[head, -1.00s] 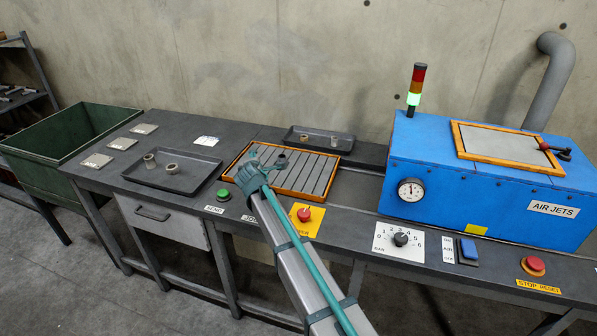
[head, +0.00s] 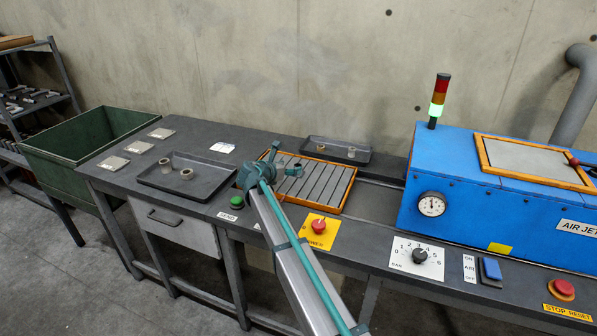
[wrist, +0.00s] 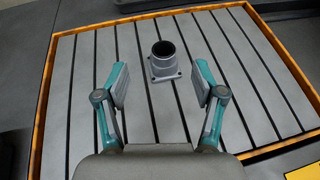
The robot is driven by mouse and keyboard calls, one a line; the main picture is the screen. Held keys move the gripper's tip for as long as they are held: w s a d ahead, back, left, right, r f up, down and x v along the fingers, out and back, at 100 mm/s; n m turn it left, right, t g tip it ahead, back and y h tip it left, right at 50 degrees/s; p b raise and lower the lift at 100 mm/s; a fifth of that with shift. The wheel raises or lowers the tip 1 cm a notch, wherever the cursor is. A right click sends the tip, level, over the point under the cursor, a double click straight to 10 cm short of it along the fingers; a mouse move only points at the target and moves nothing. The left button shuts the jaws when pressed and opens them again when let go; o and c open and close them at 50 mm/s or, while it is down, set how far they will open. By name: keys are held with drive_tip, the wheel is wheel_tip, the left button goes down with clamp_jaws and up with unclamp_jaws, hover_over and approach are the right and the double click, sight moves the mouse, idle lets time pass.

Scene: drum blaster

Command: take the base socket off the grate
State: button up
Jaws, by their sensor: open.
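The base socket (wrist: 163,62) is a grey round tube with a dark bore on a square flange with corner holes. It stands upright on the slatted grate (wrist: 234,60), which has an orange frame. In the head view the grate (head: 325,187) lies in the bench top, and the socket shows as a small dark piece (head: 298,170) beside my gripper. My gripper (wrist: 161,88) is open and empty. Its two fingers stand apart to the left and right of the socket in the wrist view, with the socket slightly beyond them. Neither finger visibly touches it.
A dark tray (head: 188,176) with two round pieces is left of the grate. Another tray (head: 335,152) with small pieces lies behind it. The blue air-jet box (head: 480,200) stands to the right. A red button (head: 319,226) is in front of the grate.

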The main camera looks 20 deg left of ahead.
sight(300, 165)
drive_tip(key=p+x, duration=0.1)
drive_tip(key=x, duration=0.7)
drive_tip(key=shift+w+d+f, duration=0.1)
drive_tip(key=shift+w+d, duration=0.1)
drive_tip(key=shift+w, duration=0.15)
clamp_jaws()
